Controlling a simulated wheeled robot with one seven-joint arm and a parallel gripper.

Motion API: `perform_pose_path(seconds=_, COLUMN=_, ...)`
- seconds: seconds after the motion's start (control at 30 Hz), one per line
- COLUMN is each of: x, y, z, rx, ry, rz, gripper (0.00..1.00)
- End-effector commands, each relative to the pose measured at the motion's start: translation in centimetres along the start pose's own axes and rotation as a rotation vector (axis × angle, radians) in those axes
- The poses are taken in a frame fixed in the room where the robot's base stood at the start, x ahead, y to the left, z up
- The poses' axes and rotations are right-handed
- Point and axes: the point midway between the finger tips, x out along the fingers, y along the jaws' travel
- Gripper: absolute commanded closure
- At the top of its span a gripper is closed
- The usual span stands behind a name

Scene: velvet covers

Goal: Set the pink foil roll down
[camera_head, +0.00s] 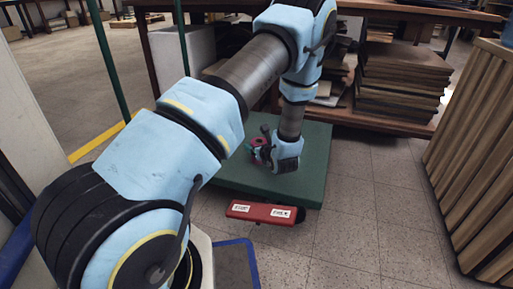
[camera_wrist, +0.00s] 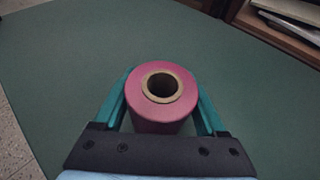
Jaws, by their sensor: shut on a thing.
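The pink foil roll (camera_wrist: 150,112) stands upright between the teal fingers of my gripper (camera_wrist: 162,108) in the wrist view, its cardboard core facing the camera. My gripper is shut on it, with a finger on each side. In the head view my gripper (camera_head: 262,152) and the dark pink roll (camera_head: 257,142) are over the green platform (camera_head: 308,180). I cannot tell whether the roll's bottom touches the green surface.
A red box with white labels (camera_head: 262,212) is at the platform's front edge. Stacked brown boards (camera_head: 402,80) lie on a shelf behind. A slatted wooden crate (camera_head: 480,150) stands at the right. The green surface around the roll is clear.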

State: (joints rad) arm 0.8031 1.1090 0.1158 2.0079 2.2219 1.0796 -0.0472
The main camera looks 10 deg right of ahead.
Motion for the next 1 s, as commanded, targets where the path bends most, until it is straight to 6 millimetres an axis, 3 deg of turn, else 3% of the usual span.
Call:
perform_pose_path(seconds=0.2, x=0.1, y=0.0, z=-0.4, rx=0.001, ry=0.000, rz=0.000, gripper=0.91)
perform_pose_path(seconds=0.23, x=0.1, y=0.0, z=-0.3, rx=0.001, ry=0.001, rz=0.000, gripper=0.23)
perform_pose_path(seconds=0.43, x=0.1, y=0.0, z=-0.2, rx=0.001, ry=0.001, rz=0.000, gripper=0.00)
perform_pose_path(seconds=0.77, x=-0.2, y=0.0, z=0.2, rx=0.000, ry=0.001, rz=0.000, gripper=0.00)
perform_pose_path(seconds=1.0, x=-4.4, y=-0.1, z=0.3, rx=0.004, ry=0.003, rz=-0.004, gripper=0.00)
